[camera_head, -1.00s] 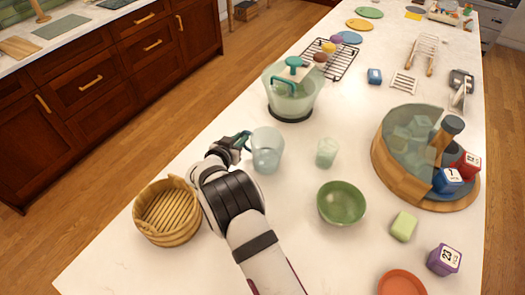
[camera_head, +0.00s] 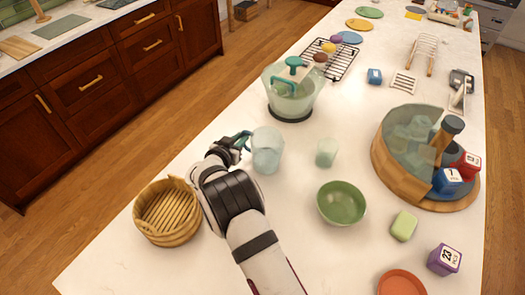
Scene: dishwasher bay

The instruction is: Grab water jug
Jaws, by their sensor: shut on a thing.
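The water jug (camera_head: 267,150) is a pale blue, see-through vessel standing upright on the white counter, left of centre. Its teal handle (camera_head: 240,137) points left, toward my gripper. My gripper (camera_head: 239,143) is at the handle side of the jug and shut on the handle. The fingertips are small and partly hidden by the wrist and the handle. I cannot tell whether the jug's base touches the counter.
A small glass (camera_head: 326,152) and a green bowl (camera_head: 341,203) stand to the right. A lidded glass container (camera_head: 291,92) is behind the jug. A woven basket (camera_head: 167,212) is left of my arm. A round wooden-based glass vessel (camera_head: 380,160) stands at right.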

